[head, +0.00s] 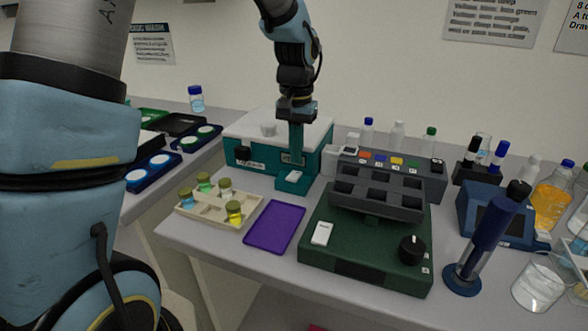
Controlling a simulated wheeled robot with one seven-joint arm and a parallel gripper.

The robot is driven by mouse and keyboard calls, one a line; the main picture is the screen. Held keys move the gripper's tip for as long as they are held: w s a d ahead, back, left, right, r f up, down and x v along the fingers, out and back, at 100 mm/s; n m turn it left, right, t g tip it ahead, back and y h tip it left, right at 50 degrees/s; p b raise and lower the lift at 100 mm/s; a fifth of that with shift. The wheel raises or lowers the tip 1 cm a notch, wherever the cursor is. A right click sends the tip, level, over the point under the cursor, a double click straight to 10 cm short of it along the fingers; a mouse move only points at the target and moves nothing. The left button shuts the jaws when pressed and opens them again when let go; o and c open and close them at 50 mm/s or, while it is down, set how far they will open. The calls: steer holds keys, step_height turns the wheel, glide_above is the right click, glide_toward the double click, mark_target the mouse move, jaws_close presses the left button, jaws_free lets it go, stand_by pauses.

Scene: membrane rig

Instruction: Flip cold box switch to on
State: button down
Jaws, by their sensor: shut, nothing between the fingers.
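The cold box (236,131) is a teal box with a white lid, at the back middle of the bench in the head view. A small teal block at its front right carries a white switch (293,177). My gripper (296,167) points straight down just above this switch, in front of the box's right part. Its fingers are together and hold nothing. I cannot tell whether the fingertips touch the switch, or which way the switch is set.
A green rocker (365,262) with a white switch and black knob stands front right, under a grey rack (376,190). A purple mat (274,226) and a cream vial tray (212,219) lie to its left. A blue pipette (485,237) stands at right.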

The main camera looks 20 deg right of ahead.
mark_target(296, 172)
step_height(296, 172, up, 4)
steer(key=p, duration=0.3)
steer(key=shift+r, duration=0.2)
